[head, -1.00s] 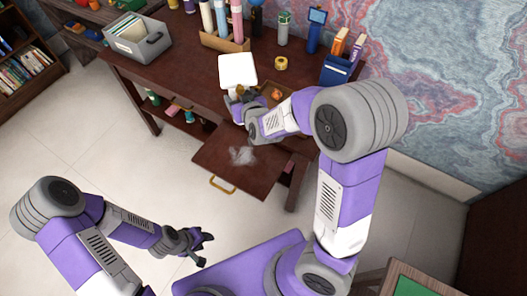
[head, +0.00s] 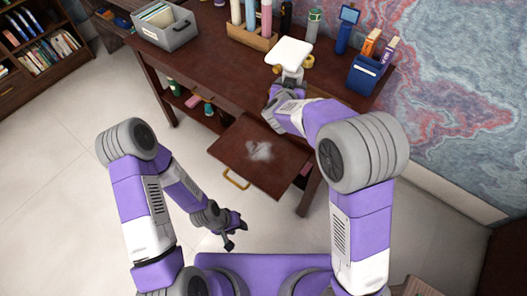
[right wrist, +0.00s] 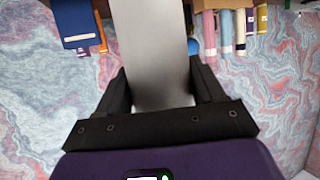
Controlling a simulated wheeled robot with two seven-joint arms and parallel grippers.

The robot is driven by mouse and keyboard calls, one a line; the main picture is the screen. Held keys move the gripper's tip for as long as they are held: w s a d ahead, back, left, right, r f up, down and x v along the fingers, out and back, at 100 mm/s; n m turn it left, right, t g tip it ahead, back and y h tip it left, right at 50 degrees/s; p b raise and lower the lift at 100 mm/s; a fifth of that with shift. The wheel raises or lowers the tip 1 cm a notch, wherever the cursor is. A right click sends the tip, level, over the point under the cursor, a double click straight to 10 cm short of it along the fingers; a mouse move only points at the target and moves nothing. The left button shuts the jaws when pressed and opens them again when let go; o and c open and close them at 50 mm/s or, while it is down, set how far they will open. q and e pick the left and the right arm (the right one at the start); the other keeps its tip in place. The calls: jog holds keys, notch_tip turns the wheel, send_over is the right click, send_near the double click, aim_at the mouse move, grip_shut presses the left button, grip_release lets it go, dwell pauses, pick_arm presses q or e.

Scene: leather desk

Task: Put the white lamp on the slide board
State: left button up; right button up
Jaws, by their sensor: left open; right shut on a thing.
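The white lamp (head: 289,52) has a flat, square white head and shows over the back part of the desk. My right gripper (head: 289,82) is shut on it below the head. In the right wrist view, a pale grey-white part of the lamp (right wrist: 152,45) stands between the black fingers of the right gripper (right wrist: 160,82). Its lower end is hidden in the head view. The slide board (head: 275,170) is a dark brown panel pulled out from the desk front, with a brass handle and a whitish smudge on top. My left gripper (head: 237,232) is open and empty, in front of the board.
A yellow roll (head: 307,62) is partly hidden by the lamp. The slide board's top is clear apart from the smudge.

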jog(key=a+f+m+h+b, duration=0.1)
jog(key=a+f+h+b, duration=0.15)
jog(key=a+f, duration=0.55)
notch_tip(320, 180, down, 9)
jog(key=b, duration=0.4)
jog(key=shift+s+a+r+m+g+y, duration=0.15)
jog(key=shift+a+m+g+y, duration=0.15)
jog(key=shift+a+y, duration=0.05)
jog(key=o, duration=1.4)
jog(key=shift+f, duration=0.25)
